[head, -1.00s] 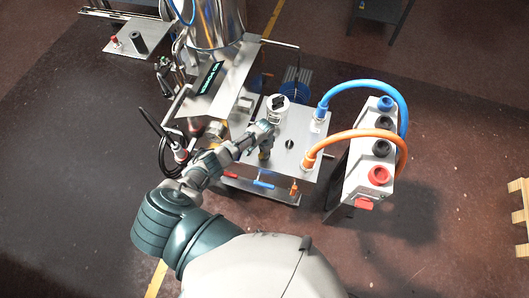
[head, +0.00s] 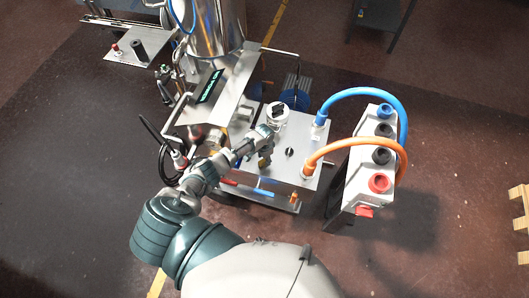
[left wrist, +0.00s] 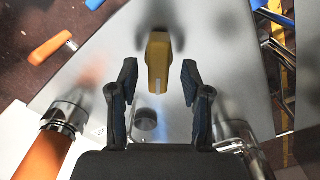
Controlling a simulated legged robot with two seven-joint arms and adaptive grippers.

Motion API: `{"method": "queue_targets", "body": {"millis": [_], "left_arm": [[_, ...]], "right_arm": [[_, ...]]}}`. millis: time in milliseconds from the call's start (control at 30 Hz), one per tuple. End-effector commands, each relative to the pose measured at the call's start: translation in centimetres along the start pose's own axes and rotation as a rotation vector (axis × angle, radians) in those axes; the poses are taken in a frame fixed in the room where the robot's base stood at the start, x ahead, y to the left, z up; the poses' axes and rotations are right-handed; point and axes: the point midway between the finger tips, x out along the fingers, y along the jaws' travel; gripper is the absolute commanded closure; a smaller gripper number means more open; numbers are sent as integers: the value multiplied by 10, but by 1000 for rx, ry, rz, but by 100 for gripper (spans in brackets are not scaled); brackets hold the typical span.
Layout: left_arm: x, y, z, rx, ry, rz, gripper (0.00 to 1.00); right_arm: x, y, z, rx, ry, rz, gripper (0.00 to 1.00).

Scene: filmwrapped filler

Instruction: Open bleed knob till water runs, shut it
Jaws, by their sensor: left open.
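A yellow-brown knob (left wrist: 158,62) with a pale line on its near end stands over the grey metal panel in the left wrist view. My left gripper (left wrist: 160,80) is open, with one finger on each side of the knob and a visible gap at both sides. In the head view my left gripper (head: 265,142) is over the left part of the metal panel (head: 307,133), where a small brassy part (head: 266,160) shows beside it. I see no running water. My right gripper is not in view.
A clear cup-like cylinder (head: 277,114) and a black knob (head: 290,152) stand near the gripper. Blue (head: 350,92) and orange hoses (head: 345,143) arch to a box with round ports (head: 363,165) at right. Red, blue and orange handles line the panel's front. A steel vessel (head: 218,25) stands behind.

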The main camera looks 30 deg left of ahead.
Motion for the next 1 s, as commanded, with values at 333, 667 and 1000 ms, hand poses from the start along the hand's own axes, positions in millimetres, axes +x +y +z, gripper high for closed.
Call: {"method": "queue_targets", "body": {"millis": [333,667,1000], "left_arm": [[-76,-1,-1,1,3,-2,52],[-104,-1,-1,0,0,-1,52],[-103,-1,-1,0,0,0,52]], "right_arm": [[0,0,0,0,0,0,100],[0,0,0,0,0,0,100],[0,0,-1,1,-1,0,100]]}}
